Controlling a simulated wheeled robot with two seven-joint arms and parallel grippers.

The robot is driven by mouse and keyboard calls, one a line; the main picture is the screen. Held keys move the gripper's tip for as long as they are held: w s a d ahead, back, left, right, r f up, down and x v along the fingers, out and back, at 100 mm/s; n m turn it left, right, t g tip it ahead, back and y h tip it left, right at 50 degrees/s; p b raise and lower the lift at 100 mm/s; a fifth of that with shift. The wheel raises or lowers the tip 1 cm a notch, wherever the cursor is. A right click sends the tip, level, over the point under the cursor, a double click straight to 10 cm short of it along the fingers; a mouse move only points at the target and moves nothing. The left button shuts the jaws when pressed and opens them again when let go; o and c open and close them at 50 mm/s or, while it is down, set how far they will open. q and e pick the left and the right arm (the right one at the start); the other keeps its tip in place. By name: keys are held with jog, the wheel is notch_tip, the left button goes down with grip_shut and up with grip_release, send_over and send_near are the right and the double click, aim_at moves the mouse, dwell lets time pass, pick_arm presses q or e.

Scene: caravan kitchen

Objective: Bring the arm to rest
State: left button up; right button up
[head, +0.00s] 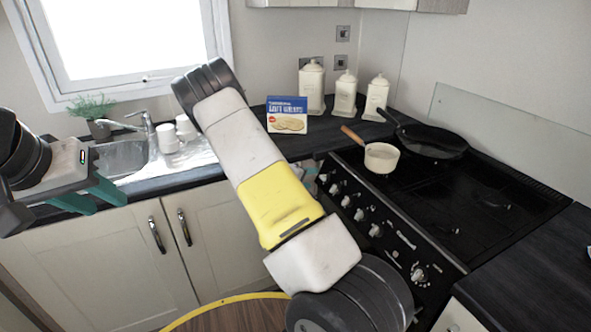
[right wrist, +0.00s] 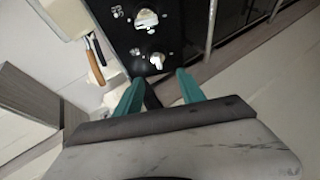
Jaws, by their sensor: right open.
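My right arm (head: 255,180), white with a yellow band, reaches across the middle of the head view towards the window. In the right wrist view my right gripper (right wrist: 156,88) has its two teal fingers spread apart, with nothing held between them. The black stove front with white knobs (right wrist: 147,20) lies beyond the fingers. In the head view the right gripper is mostly hidden behind its arm. My left gripper (head: 108,200) is at the left edge, in front of the sink counter; its teal fingers are apart and empty.
A saucepan (head: 381,158) and a black frying pan (head: 435,142) stand on the stove (head: 450,195). A blue biscuit box (head: 287,115) and cream canisters (head: 345,95) stand on the back counter. Cups (head: 168,138) stand beside the sink (head: 120,158). A round wooden surface (head: 235,317) is below.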

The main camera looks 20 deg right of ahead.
jog(key=shift+s+a+r, duration=0.1)
jog(key=shift+s+a, duration=0.05)
jog(key=shift+a, duration=0.1)
